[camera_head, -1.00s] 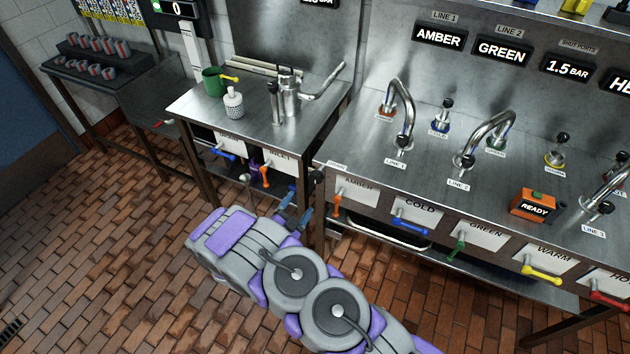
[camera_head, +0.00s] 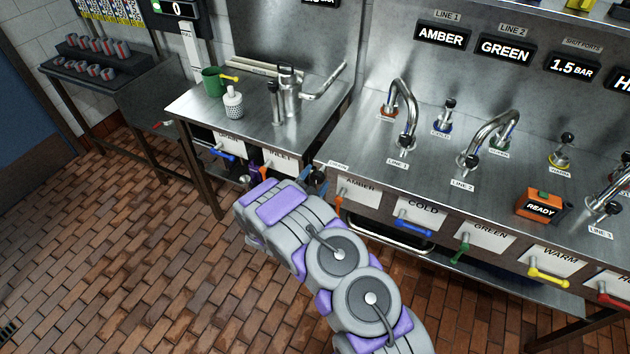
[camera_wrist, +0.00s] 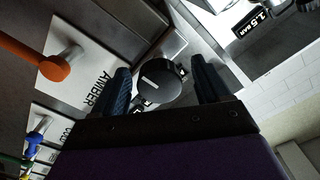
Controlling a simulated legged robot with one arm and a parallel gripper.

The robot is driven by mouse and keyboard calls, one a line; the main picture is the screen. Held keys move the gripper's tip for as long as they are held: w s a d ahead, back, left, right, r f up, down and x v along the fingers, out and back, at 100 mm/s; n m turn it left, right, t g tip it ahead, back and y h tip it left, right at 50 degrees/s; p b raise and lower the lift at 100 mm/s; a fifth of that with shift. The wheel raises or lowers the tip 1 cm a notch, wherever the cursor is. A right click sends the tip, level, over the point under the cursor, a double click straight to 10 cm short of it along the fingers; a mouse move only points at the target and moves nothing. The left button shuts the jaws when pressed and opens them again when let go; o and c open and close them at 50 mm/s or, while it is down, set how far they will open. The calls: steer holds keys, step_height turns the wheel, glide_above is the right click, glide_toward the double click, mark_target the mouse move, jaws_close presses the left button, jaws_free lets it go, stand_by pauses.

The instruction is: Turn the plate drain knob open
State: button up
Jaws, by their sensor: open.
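A round black knob (camera_wrist: 160,84) with a white line on its face is in the middle of the wrist view, with a small, partly covered label beside it. My gripper (camera_wrist: 160,66) is open, with one blue ribbed finger on each side of the knob. I cannot tell whether the fingers touch it. In the head view my gripper (camera_head: 315,182) is at the left front corner of the tap counter (camera_head: 345,140). The knob is hard to make out there behind the fingers.
An orange lever (camera_wrist: 45,62) by the AMBER label is close beside my gripper. COLD (camera_head: 412,227), GREEN (camera_head: 462,250) and WARM (camera_head: 548,274) levers line the counter front to the right. A smaller counter (camera_head: 255,115) with a blue lever (camera_head: 222,153) stands left. The brick floor is clear.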

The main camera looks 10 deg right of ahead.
steer(key=shift+d, duration=0.15)
steer(key=shift+c, duration=0.8)
steer(key=c, duration=0.8)
